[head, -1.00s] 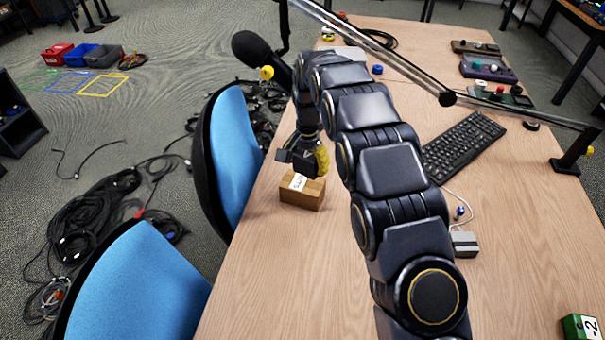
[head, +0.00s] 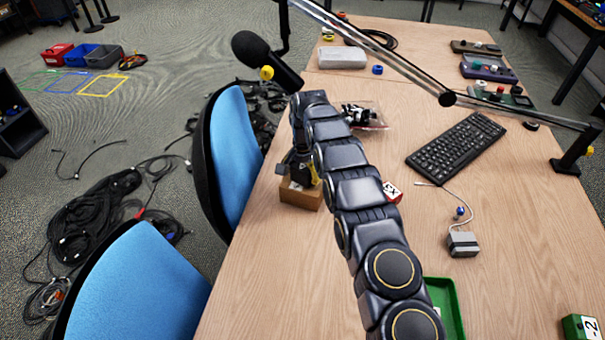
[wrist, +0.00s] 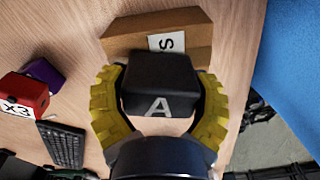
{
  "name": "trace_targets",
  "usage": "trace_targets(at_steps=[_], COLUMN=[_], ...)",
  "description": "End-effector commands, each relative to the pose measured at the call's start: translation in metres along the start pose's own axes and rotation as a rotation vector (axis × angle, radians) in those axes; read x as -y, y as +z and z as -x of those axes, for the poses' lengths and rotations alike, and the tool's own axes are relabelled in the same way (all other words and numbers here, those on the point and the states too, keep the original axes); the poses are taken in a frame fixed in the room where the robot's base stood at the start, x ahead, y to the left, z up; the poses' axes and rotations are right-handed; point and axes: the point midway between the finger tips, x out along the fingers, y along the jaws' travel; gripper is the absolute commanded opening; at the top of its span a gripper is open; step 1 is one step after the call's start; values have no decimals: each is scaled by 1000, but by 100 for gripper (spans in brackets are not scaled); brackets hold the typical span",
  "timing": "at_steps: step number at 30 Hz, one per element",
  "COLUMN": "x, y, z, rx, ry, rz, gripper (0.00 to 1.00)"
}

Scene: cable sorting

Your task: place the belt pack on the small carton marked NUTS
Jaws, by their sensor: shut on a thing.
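The belt pack (wrist: 160,85) is a black block with a grey letter A, held between the yellow fingers of my gripper (wrist: 160,105) in the wrist view. The small brown carton (wrist: 190,35) is just beyond it, with a white label of which only an S shows. In the head view the carton (head: 300,197) stands near the table's left edge, and my gripper (head: 302,172) is low over it, hiding its top. I cannot tell whether the pack touches the carton. The pack is not clearly made out in the head view.
A red block marked X3 (head: 391,192) and a keyboard (head: 457,147) are right of the carton. A clear bag (head: 363,115) lies behind my arm, a green tray (head: 446,305) in front. A blue chair (head: 230,150) stands close to the table's left edge. A microphone (head: 265,60) hangs above.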

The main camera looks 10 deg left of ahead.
Motion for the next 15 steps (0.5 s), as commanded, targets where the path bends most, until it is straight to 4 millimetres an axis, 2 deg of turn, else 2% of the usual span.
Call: trace_targets(at_steps=[11, 12, 13, 14, 15], x=[0, 0, 0, 0, 0], y=[0, 0, 0, 0, 0], z=[-5, -5, -5, -5, -5], rx=[-1, -1, -1, -1, -1], ry=[0, 0, 0, 0, 0], rz=[0, 0, 0, 0, 0], gripper=[34, 80, 93, 100, 100])
